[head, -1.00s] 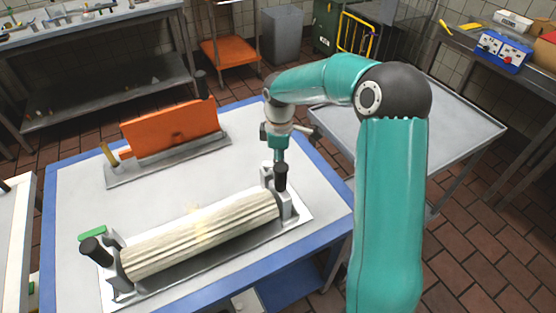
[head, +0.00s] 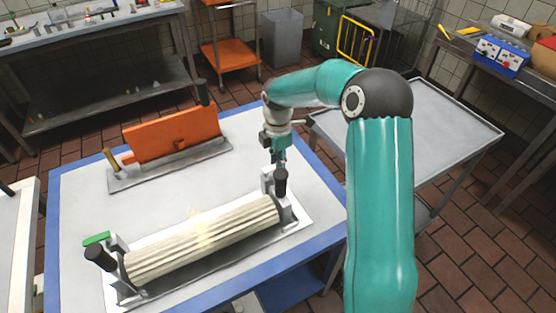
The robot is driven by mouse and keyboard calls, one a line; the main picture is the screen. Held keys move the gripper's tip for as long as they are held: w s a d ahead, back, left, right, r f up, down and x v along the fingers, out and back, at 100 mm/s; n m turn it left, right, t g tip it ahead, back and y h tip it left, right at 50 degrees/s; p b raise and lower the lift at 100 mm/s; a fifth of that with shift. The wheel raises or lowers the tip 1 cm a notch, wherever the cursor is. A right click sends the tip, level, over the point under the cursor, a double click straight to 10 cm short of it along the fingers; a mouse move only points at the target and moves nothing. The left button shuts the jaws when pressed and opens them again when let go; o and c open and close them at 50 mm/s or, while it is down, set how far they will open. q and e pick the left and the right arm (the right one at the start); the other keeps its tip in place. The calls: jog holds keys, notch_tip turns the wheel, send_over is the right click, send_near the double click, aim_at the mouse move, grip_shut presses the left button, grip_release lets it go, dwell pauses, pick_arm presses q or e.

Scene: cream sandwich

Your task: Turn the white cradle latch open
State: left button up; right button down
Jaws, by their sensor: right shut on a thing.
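The white cradle (head: 130,298) lies on the blue-edged table and holds a cream ribbed roll (head: 205,240). At its right end a black upright latch handle (head: 281,182) stands beside a pale bracket (head: 267,180). My right gripper (head: 279,164) comes down from above and is shut on the top of this black handle; its fingertips are small and partly hidden. At the left end are another black handle (head: 100,257) and a green tab (head: 97,239). My left gripper is not in view.
An orange panel (head: 170,136) stands in a grey base (head: 170,170) behind the cradle. The table top (head: 80,205) between them is mostly clear. A grey metal table (head: 440,130) stands to the right, behind my right arm.

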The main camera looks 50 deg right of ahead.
jog(key=shift+w+r, duration=0.1)
jog(key=c, duration=1)
grip_release()
jog(key=shift+c, duration=0.2)
notch_tip(320, 180, up, 12)
